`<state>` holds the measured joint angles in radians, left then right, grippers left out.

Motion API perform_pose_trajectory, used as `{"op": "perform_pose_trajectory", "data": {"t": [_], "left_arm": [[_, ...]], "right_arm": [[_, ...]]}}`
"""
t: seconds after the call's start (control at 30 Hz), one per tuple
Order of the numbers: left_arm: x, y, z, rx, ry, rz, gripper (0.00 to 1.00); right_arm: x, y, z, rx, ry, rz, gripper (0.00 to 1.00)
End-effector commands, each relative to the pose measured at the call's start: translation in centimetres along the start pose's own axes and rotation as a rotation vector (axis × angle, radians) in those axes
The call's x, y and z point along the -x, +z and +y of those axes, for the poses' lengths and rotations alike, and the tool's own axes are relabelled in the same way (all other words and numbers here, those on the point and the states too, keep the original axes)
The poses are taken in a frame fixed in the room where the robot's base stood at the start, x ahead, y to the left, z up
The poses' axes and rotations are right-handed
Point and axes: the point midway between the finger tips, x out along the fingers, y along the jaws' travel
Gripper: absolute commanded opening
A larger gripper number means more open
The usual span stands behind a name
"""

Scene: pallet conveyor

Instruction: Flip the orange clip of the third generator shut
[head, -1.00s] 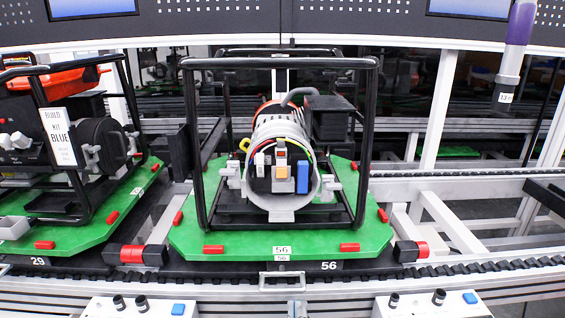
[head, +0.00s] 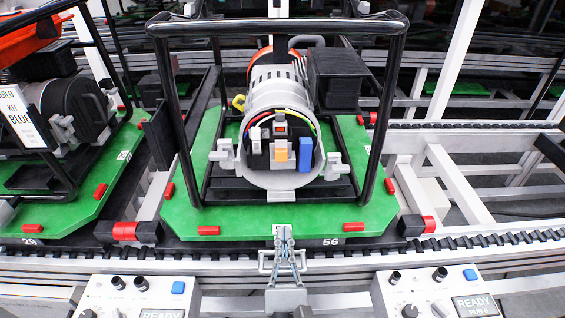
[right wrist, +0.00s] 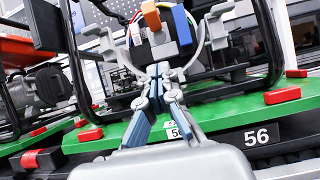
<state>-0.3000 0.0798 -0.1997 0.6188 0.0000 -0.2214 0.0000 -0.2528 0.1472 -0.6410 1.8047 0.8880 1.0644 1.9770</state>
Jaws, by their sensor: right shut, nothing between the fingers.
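A generator (head: 278,95) in a black tube frame stands on the green pallet (head: 240,222) marked 56. Its round open end faces me, with coloured wires and white, grey, orange and blue parts inside. The orange clip (head: 280,155) is in the middle of that end, left of the blue block (head: 305,155). It also shows at the top of the right wrist view (right wrist: 152,18). I cannot tell how far the clip is tilted. My right gripper (head: 283,232) is shut and empty, in front of the pallet's front edge and below the clip, apart from it. My left gripper is out of view.
The frame's top bar (head: 280,27) and side posts surround the generator. Grey latches (head: 223,154) flank its round end. Another generator (head: 85,110) on a green pallet stands at the left. Control boxes (head: 430,292) line the front. The conveyor is empty at the right.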

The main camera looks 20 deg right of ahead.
Motion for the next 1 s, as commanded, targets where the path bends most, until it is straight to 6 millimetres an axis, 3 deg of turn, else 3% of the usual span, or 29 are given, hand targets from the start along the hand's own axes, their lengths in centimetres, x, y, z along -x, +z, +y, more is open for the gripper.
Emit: {"op": "perform_pose_trajectory", "data": {"t": [0.23, 0.37, 0.8, 1.0], "left_arm": [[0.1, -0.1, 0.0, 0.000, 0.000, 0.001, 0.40], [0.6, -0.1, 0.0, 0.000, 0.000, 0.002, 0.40], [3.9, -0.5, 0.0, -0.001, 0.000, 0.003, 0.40], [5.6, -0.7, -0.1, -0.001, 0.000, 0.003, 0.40]], "right_arm": [[-0.2, 0.1, 0.0, 0.002, 0.000, -0.001, 0.00], [-1.3, 0.2, 0.0, 0.002, -0.002, -0.002, 0.00], [-10.3, 0.4, 0.0, 0.002, -0.001, -0.003, 0.00], [-12.3, 2.4, 0.0, 0.002, 0.000, -0.001, 0.00]]}}
